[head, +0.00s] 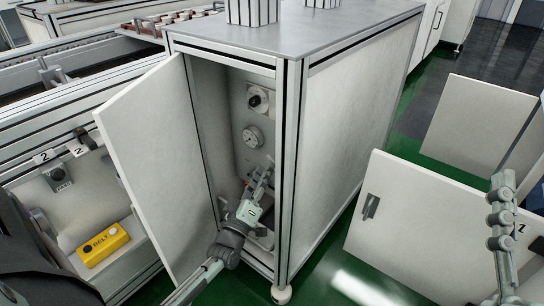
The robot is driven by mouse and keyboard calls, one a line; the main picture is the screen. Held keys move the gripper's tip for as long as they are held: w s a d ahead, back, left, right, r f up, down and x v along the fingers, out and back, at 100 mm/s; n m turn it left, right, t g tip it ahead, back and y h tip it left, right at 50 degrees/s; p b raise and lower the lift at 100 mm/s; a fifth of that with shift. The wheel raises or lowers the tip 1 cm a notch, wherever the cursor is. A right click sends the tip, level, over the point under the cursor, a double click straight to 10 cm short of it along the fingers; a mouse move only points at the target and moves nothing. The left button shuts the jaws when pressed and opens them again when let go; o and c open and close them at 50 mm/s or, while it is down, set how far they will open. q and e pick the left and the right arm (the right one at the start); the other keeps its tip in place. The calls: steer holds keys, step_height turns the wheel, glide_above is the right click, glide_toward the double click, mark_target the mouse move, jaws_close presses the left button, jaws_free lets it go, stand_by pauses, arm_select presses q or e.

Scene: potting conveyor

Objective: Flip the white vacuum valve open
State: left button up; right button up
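The cabinet (343,130) stands with its front door (160,165) swung open to the left. Inside, on the back panel, a white square fitting with a dark round knob (258,98) sits above a round gauge (252,138). I cannot tell whether that fitting is the white vacuum valve. My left gripper (265,178) reaches into the lower part of the cabinet, below the gauge. A small red part (248,186) shows just left of its fingers. The fingers hide what lies behind them, and their opening is too small to judge. My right arm (501,215) stands at the far right, away from the cabinet; its gripper is unclear.
The cabinet's front post (290,170) stands just right of my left gripper. A yellow box marked BELT (103,245) is at the lower left, by the conveyor. White panels (420,235) stand at the right. Green floor shows between them and the cabinet.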

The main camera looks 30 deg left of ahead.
arm_select(q)
steer(key=x, duration=0.5)
jaws_close()
